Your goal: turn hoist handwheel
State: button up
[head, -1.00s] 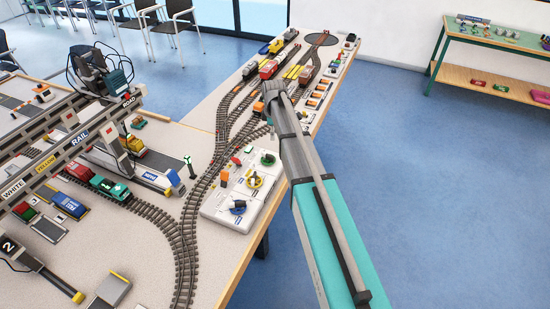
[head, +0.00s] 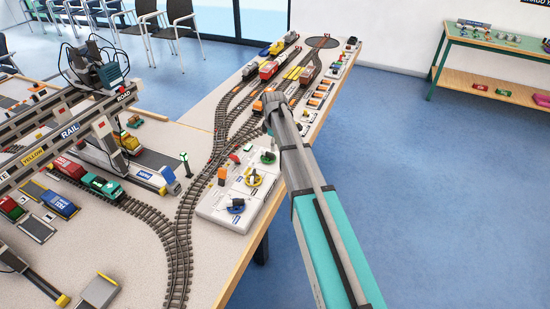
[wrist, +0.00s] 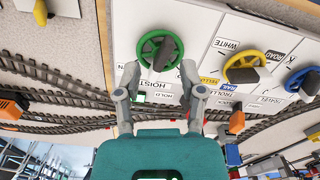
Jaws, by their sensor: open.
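The wheel also shows in the head view (head: 268,157), left of my arm. My gripper (wrist: 159,72) is open, its two grey fingers apart on either side of the wheel's lower part in the wrist view. Nothing is held between them. I cannot tell whether a finger touches the rim. In the head view my fingers cannot be made out.
A yellow wheel (wrist: 245,67) and a blue wheel (wrist: 304,79) sit to the right on the panel. Orange levers (wrist: 237,122) stand near the labels. Model tracks (head: 178,240), trains and a gantry crane (head: 75,135) fill the table. Open blue floor lies to the right.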

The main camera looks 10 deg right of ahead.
aim_at(268, 156)
jog(key=shift+f+b, duration=2.2)
jog(key=shift+f, duration=0.35)
